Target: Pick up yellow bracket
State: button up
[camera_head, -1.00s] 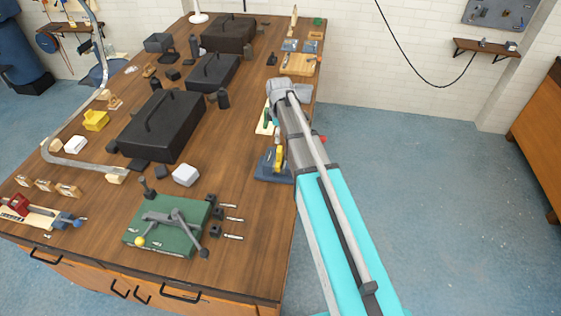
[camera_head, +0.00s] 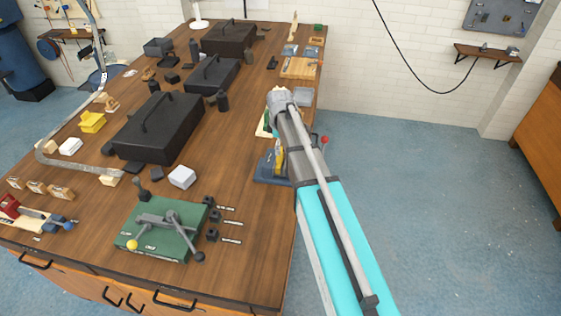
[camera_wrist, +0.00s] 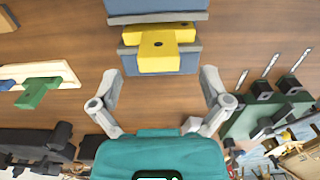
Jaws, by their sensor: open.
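The yellow bracket (camera_wrist: 158,46) lies across a blue-grey block (camera_wrist: 186,61) in the upper middle of the wrist view. It is T-shaped, with dark holes. In the head view the yellow bracket (camera_head: 279,160) is partly hidden by my arm, at the right edge of the wooden table (camera_head: 232,262). My gripper (camera_wrist: 163,76) is open and empty. Its two fingers are spread wide in the wrist view, just below the bracket and to either side of it, without visible contact. In the head view my arm hides the fingers.
A green bracket (camera_wrist: 40,92) on a pale board (camera_wrist: 60,72) is left of the fingers in the wrist view. A green fixture (camera_head: 160,228) with levers stands at the table's front. Black cases (camera_head: 158,127) fill the middle. Another yellow part (camera_head: 93,121) sits at left.

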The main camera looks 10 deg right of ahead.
aim_at(279, 158)
jog(key=shift+f, duration=0.1)
jog(key=shift+f+b, duration=2.5)
jog(key=shift+b, duration=0.15)
grip_shut()
